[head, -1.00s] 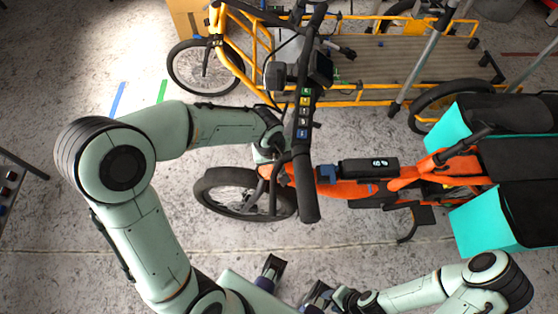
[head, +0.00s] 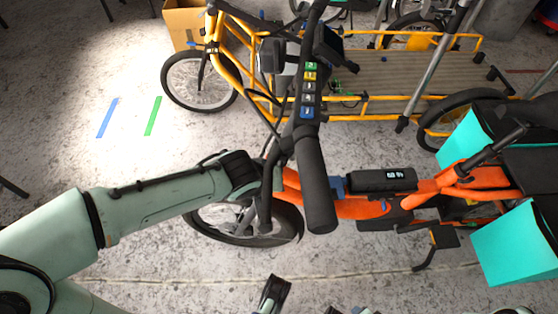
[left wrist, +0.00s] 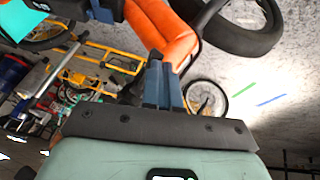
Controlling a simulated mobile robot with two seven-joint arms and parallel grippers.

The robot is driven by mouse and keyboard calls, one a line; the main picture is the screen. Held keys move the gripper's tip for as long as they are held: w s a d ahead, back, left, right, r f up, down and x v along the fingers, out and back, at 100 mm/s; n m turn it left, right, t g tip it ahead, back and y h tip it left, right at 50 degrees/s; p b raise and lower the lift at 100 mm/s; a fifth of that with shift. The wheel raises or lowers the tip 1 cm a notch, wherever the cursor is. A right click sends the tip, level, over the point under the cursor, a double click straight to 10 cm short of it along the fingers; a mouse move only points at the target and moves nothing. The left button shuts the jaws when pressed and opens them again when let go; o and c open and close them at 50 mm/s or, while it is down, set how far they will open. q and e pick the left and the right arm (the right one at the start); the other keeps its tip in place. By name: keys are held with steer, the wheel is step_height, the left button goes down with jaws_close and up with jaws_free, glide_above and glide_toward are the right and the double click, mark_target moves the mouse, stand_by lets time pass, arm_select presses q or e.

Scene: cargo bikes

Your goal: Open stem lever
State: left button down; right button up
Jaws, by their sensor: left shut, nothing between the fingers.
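The orange cargo bike (head: 355,208) stands with its black handlebar (head: 318,185) pointing toward me and its stem at the left. I cannot make out the stem lever; the stem area is partly hidden by the handlebar and my gripper. My left gripper (head: 262,172) is at the stem, left of the handlebar, with its fingertips hidden in the head view. In the left wrist view its blue-grey fingers (left wrist: 163,82) are together and empty, close to the orange frame tube (left wrist: 165,32). My right gripper (head: 303,302) is low at the bottom edge, fingers apart, partly cut off.
A yellow cargo bike (head: 390,118) stands behind. A black box with a display (head: 382,181) sits on the orange frame, with turquoise panels (head: 515,245) at the right.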

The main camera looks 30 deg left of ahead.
arm_select(q)
steer(key=shift+f, duration=0.15)
arm_select(e)
steer(key=shift+w+d+f, duration=0.15)
steer(key=shift+w+f, duration=0.1)
stand_by(0.3)
arm_select(q)
steer(key=s+p+v, duration=0.1)
steer(key=p+v, duration=0.7)
steer(key=v, duration=1.6)
steer(key=shift+s+a+f, duration=0.3)
steer(key=shift+s+a, duration=0.05)
steer(key=shift+a, duration=0.3)
arm_select(e)
steer(key=s+a+r+g+y, duration=0.1)
steer(key=s+a+r+g, duration=0.2)
steer(key=s+r, duration=0.6)
steer(key=s+a, duration=0.2)
steer(key=s, duration=0.1)
steer(key=shift+a+n+y, duration=0.3)
steer(key=shift+a+n, duration=0.1)
steer(key=shift+s+r, duration=0.1)
